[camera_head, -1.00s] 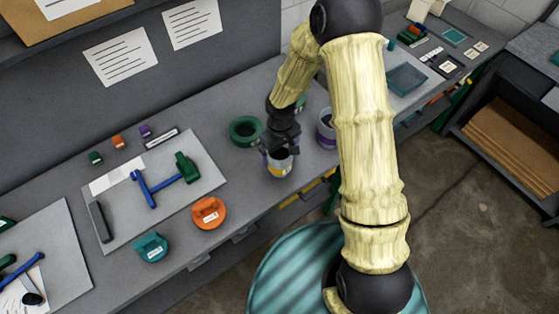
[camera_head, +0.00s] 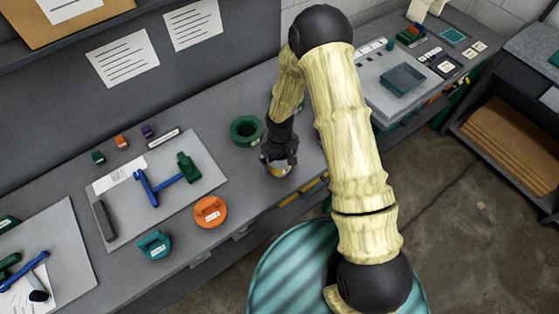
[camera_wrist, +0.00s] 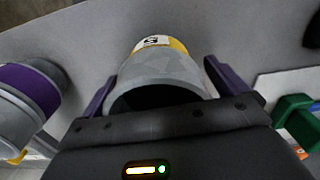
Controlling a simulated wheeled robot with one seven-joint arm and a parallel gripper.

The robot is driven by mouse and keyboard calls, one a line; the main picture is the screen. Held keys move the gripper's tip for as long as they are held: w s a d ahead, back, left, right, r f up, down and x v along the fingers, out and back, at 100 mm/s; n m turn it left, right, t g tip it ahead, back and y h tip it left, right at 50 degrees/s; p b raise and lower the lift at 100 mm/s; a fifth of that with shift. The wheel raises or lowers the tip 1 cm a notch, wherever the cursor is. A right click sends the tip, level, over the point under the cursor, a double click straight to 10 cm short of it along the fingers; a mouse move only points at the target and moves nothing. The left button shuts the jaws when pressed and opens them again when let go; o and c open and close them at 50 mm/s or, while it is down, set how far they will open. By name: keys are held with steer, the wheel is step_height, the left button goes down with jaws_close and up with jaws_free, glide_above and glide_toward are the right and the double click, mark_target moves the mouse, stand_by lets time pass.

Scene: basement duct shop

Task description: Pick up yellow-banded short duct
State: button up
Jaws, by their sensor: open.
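The yellow-banded short duct (camera_head: 282,172) is a grey open tube standing on the workbench near its front edge. In the wrist view the duct (camera_wrist: 160,72) shows its dark opening, yellow band and a white label. My gripper (camera_head: 279,158) is over the duct, pointing down. In the wrist view my open gripper (camera_wrist: 162,86) has one purple finger on each side of the duct, with a small gap visible on the right side. Whether either finger touches is not clear.
A purple-banded duct (camera_wrist: 32,92) stands close by at the left of the wrist view. A green ring (camera_head: 246,130) lies behind my gripper. Orange (camera_head: 209,212) and teal (camera_head: 153,245) round items sit left along the bench front. A grey board (camera_head: 125,215) holds blue and green tools.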

steer(key=c, duration=1.2)
step_height(320, 180, up, 10)
steer(key=shift+r+b, duration=0.1)
steer(key=shift+b, duration=1)
